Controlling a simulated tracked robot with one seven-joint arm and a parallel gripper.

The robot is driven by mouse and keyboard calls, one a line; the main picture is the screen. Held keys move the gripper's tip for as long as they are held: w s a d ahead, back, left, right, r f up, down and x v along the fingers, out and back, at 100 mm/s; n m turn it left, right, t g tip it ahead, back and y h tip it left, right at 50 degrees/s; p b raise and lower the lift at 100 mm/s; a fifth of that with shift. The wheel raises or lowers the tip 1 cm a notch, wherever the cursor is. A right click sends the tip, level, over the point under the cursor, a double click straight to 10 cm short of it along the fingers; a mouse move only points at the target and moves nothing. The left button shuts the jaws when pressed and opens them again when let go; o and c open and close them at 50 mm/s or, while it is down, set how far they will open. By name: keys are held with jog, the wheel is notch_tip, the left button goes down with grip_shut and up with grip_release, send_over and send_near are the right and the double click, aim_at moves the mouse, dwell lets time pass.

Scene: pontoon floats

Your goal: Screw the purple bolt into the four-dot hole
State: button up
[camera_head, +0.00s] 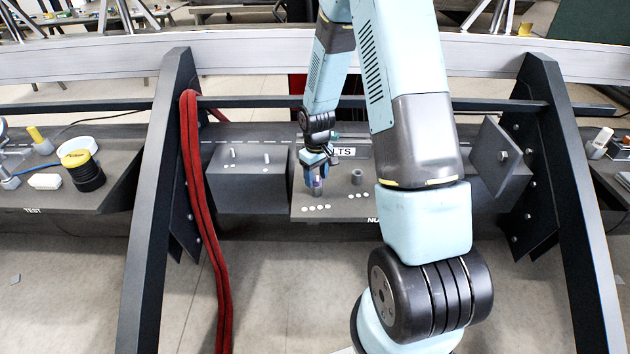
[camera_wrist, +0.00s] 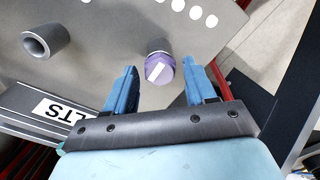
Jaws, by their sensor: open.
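The purple bolt (camera_wrist: 160,69) shows its purple head with a white stripe in the wrist view. It sits on top of a grey round collar (camera_wrist: 158,46) on the grey plate, behind a row of several white dots (camera_wrist: 196,13). In the head view the row has four dots (camera_head: 316,208), in front of the bolt (camera_head: 318,187). My gripper (camera_head: 317,178) is over the bolt. In the wrist view my gripper (camera_wrist: 160,68) is open, with one blue finger on each side of the bolt head and gaps visible. How deep the bolt sits is hidden.
A second, empty collar (camera_wrist: 45,40) stands on the same plate, to the right of the bolt in the head view (camera_head: 357,177). A grey block (camera_head: 250,190) with white pegs is to the left. Red hoses (camera_head: 195,190) hang on the left frame.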

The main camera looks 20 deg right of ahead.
jog(key=n, duration=1.6)
jog(key=shift+n, duration=0.4)
jog(key=n, duration=0.4)
jog(key=shift+n, duration=0.4)
jog(key=c, duration=0.9)
jog(key=m, duration=0.8)
jog(key=shift+m, duration=0.3)
jog(key=m, duration=0.3)
